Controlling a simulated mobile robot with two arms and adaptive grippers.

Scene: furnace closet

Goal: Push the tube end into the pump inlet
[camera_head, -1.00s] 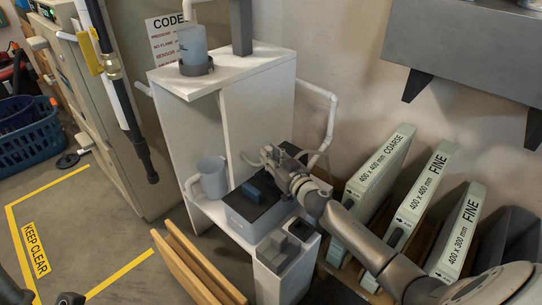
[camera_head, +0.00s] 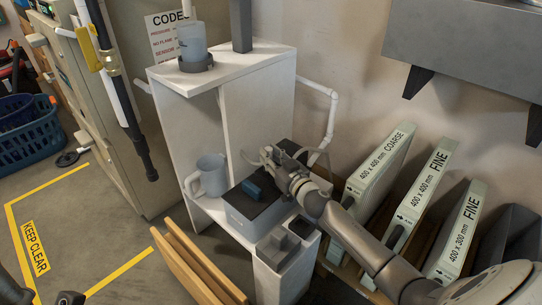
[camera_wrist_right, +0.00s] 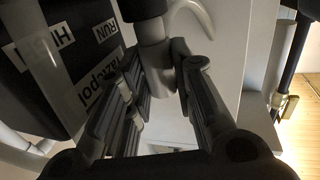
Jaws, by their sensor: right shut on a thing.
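The pump (camera_head: 258,208) is a grey box with a black top and a blue part, on the lower shelf of the white stand. Its labelled black side (camera_wrist_right: 85,65) fills the left of the wrist view. My right gripper (camera_head: 262,156) is above the back of the pump. In the wrist view its fingers are shut around a pale cylindrical piece (camera_wrist_right: 155,58), apparently the tube end, below a black collar. The inlet and any contact with it are hidden. A white tube (camera_head: 332,115) runs down the wall behind the gripper. Dark parts at the bottom-left edge may be my left gripper (camera_head: 70,298).
A blue-grey mug (camera_head: 211,175) stands left of the pump. A cup (camera_head: 192,42) sits on the white stand's top (camera_head: 235,68). Filter boxes (camera_head: 420,200) stand to the right. A wooden panel (camera_head: 195,265) is in front, and a grey shelf (camera_head: 465,50) overhangs the upper right.

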